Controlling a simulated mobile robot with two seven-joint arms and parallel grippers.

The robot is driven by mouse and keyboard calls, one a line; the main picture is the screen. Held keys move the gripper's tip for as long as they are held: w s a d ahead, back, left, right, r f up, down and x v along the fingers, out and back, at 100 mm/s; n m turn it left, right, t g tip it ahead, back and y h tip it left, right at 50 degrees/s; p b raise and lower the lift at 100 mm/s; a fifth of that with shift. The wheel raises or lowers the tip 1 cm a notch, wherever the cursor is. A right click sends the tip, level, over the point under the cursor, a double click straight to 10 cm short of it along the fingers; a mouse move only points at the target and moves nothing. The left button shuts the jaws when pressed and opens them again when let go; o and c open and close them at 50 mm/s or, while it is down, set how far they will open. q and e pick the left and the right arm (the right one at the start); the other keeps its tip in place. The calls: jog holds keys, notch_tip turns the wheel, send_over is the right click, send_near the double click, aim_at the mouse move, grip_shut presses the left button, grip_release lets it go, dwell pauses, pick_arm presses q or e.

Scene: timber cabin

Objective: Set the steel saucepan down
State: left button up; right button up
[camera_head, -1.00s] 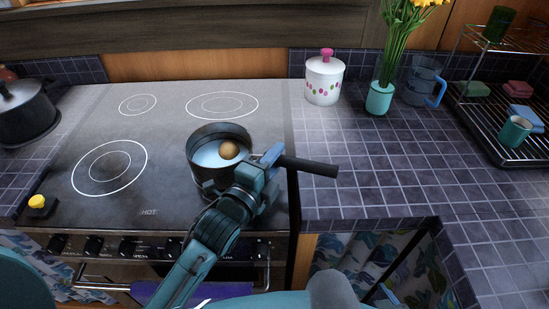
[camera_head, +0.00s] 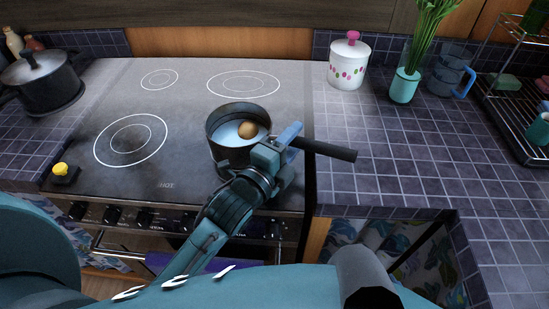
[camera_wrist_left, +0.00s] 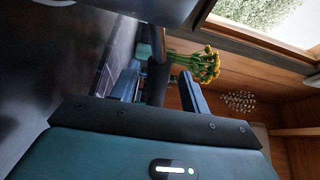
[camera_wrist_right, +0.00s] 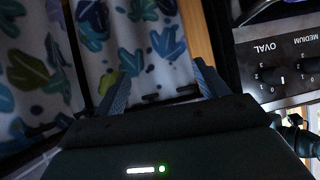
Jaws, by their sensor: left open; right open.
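The steel saucepan (camera_head: 215,142) is at the front right of the black hob (camera_head: 180,115). It is upright and holds pale liquid and a brown egg (camera_head: 248,129). Its dark handle (camera_head: 330,150) points right, over the counter's edge. My left gripper (camera_head: 286,146) is at the handle near the pan. In the left wrist view the handle (camera_wrist_left: 158,78) passes between the open fingers of my left gripper (camera_wrist_left: 158,90). The pan's underside contact is hidden. My right gripper (camera_wrist_right: 163,85) is open and empty, facing a patterned curtain and the oven front.
A dark lidded pot (camera_head: 42,85) stands left of the hob. A yellow-topped object (camera_head: 62,170) sits at its front left corner. A white canister (camera_head: 348,65), a flower vase (camera_head: 404,86), a blue jug (camera_head: 450,75) and a dish rack (camera_head: 515,115) stand right. The tiled counter (camera_head: 400,160) is clear in front.

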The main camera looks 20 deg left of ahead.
pick_arm(q)
jog(key=b+v, duration=0.1)
jog(key=v, duration=0.9)
jog(key=shift+f, duration=0.15)
jog(key=shift+s+a, duration=0.15)
jog(key=shift+s, duration=0.1)
jog(key=shift+s+a, duration=0.1)
jog(key=shift+s, duration=0.15)
pick_arm(e)
jog(key=shift+w+a+r+t, duration=0.1)
jog(key=shift+w+a+t, duration=0.15)
jog(key=shift+t, duration=0.05)
jog(key=shift+s+f, duration=0.15)
jog(key=shift+f, duration=0.05)
